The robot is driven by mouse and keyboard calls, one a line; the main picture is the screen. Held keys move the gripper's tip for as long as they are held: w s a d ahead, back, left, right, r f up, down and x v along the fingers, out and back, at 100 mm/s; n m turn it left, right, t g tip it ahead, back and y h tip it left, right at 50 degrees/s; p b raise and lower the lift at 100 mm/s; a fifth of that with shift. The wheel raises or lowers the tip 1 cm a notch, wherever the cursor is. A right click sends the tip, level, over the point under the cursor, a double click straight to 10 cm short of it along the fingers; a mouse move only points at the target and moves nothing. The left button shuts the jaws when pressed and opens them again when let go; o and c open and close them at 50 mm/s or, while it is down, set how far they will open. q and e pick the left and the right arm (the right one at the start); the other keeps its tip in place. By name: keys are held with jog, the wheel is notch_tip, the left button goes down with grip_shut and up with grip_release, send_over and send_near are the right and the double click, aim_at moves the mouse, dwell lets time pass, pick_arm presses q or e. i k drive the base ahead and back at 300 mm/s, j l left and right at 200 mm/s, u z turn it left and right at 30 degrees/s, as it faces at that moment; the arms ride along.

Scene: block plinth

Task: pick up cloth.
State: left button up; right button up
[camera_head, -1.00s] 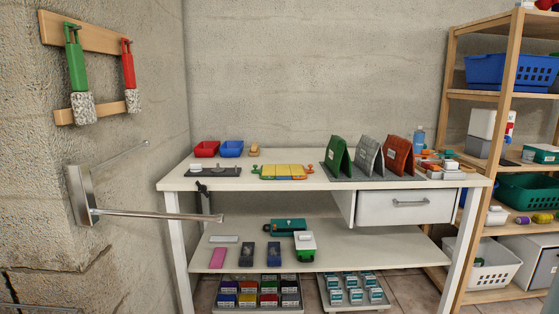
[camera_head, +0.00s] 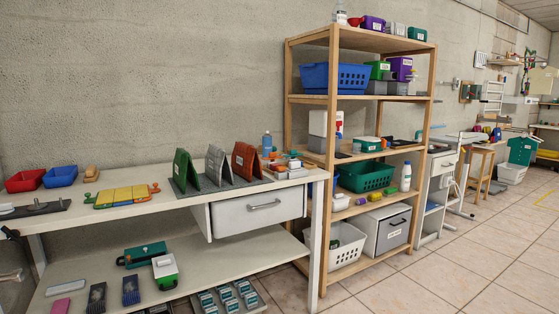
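I cannot make out a thing that is clearly a cloth. A flat pink piece (camera_head: 61,306) lies on the lower shelf of the white workbench (camera_head: 110,226) at the bottom left, and I cannot tell what it is made of. Green (camera_head: 184,168), grey (camera_head: 216,165) and red (camera_head: 246,159) leaning panels stand on a grey base on the bench top. Neither of my grippers is in view.
A wooden shelf rack (camera_head: 333,120) stands right of the bench, with a blue basket (camera_head: 350,77), a green basket (camera_head: 366,177) and a white basket (camera_head: 346,250). A white drawer (camera_head: 258,210) hangs under the bench top. Tiled floor (camera_head: 450,275) at right is open.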

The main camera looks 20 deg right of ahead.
aim_at(246, 162)
jog(key=z, duration=0.6)
jog(key=u, duration=1.65)
jog(key=z, duration=1.65)
jog(key=i+l+u, duration=0.1)
jog(key=i+l, duration=0.15)
jog(key=i, duration=0.05)
